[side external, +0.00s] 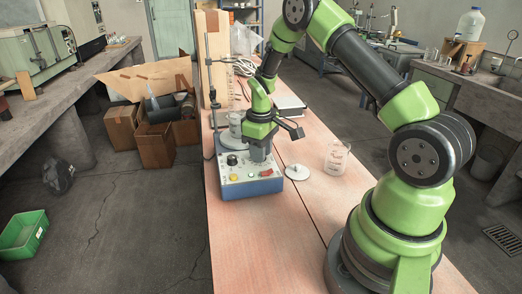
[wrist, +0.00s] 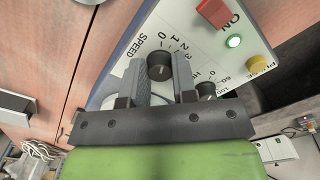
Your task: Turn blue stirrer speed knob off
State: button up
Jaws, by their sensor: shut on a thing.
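The blue stirrer (side external: 236,190) stands on the bench, with its pale sloped control panel facing the front. Its dark speed knob (wrist: 160,66) shows in the wrist view beside the printed word SPEED and a scale with 0 to 3. My gripper (wrist: 158,78) has one grey finger on each side of this knob and is shut on it. I cannot read the knob's pointer clearly. In the side view my gripper (side external: 259,155) reaches down to the panel and hides the speed knob.
A second dark knob (wrist: 207,91) sits close to my right finger. The panel also has a red switch (wrist: 213,11) by ON, a lit green lamp (wrist: 234,41) and a yellow button (wrist: 257,63). A glass beaker (side external: 337,157) and a white disc (side external: 298,173) stand right of the stirrer.

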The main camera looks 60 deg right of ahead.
jog(key=shift+n, duration=0.6)
jog(key=o, duration=0.9)
jog(key=shift+o, duration=0.2)
notch_tip(320, 180, up, 9)
jog(key=shift+r, duration=0.5)
